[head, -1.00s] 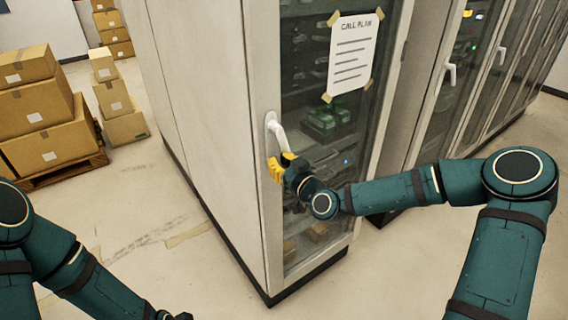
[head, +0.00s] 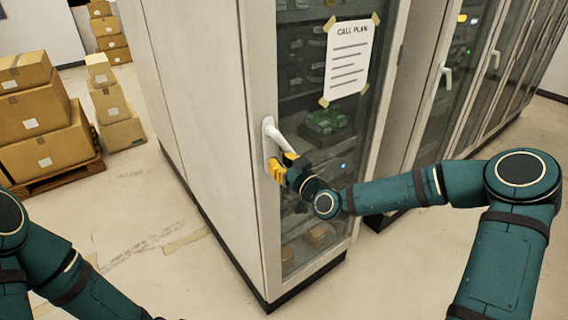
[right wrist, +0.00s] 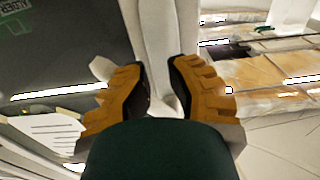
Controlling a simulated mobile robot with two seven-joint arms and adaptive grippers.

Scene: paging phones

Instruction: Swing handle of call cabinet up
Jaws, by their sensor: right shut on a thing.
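The call cabinet (head: 198,130) is a tall white cabinet with a glass door and a taped paper headed "CALL PLAN" (head: 348,62). Its white handle (head: 284,137) sits at the left edge of the door and slants down to the right from its mount. My right gripper (head: 282,166) has yellow fingers and is shut on the lower part of the handle. In the right wrist view the white handle (right wrist: 160,45) runs down between the two yellow fingers (right wrist: 160,88). My left arm is at the lower left; its gripper is mostly cut off at the bottom edge.
More glass-door cabinets (head: 470,85) with white handles stand to the right. Cardboard boxes (head: 45,125) are stacked on a pallet at the left, with more boxes (head: 108,32) behind.

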